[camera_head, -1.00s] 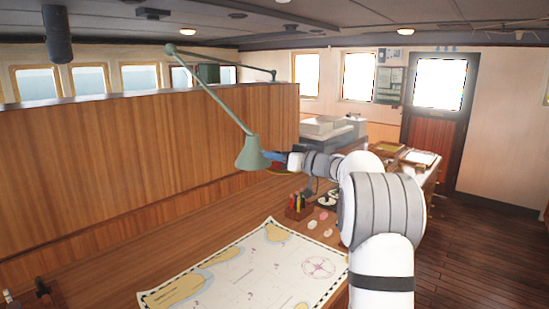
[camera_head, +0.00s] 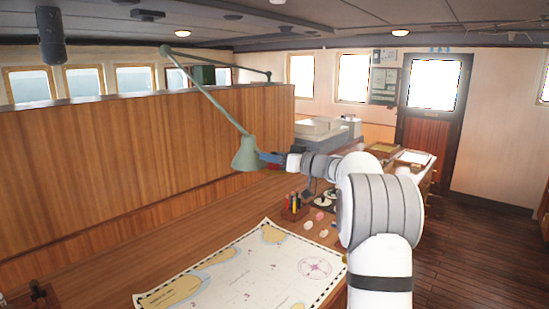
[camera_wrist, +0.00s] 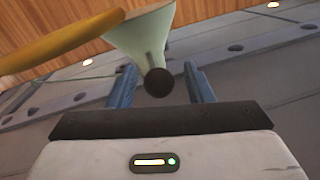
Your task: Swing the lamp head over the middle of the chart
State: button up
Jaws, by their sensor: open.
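The green lamp head (camera_head: 246,154) hangs from its thin jointed arm (camera_head: 217,103) above the desk, up and left of the chart's pink compass rose. The chart (camera_head: 240,268) lies flat on the wooden desk, in the lower middle of the head view. My gripper (camera_head: 270,158) is at the right side of the lamp head. In the wrist view my gripper (camera_wrist: 160,86) is open, with two blue fingers apart. The lamp head (camera_wrist: 145,35) shows there beyond the fingers, and its dark round knob (camera_wrist: 158,82) appears between them. Whether the fingers touch it I cannot tell.
A holder with coloured pens (camera_head: 293,207) stands behind the chart, with several small pale and pink items (camera_head: 308,225) beside it. A wooden partition (camera_head: 130,150) runs along the desk's back. Trays with papers (camera_head: 412,158) lie farther right. Open floor is at right.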

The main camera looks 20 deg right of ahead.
jog(key=b+v, duration=0.2)
jog(key=v, duration=0.5)
jog(key=shift+s, duration=0.1)
jog(key=s+a+f+m+g+h+b, duration=0.2)
jog(key=s+a+f+g+h, duration=0.1)
jog(key=s+f, duration=0.6)
jog(key=s+a+f+m+g+h+b, duration=0.2)
jog(key=s+a+f+h, duration=0.3)
jog(key=s, duration=1.3)
jog(key=s+a+f+m+g+h+b, duration=0.1)
jog(key=s+a+f+g, duration=0.4)
jog(key=s+f, duration=0.8)
jog(key=a+h+b, duration=0.1)
jog(key=h, duration=0.1)
jog(key=shift+s+f+m+h, duration=0.25)
jog(key=shift+s+m+h, duration=0.05)
jog(key=shift+m+h, duration=0.1)
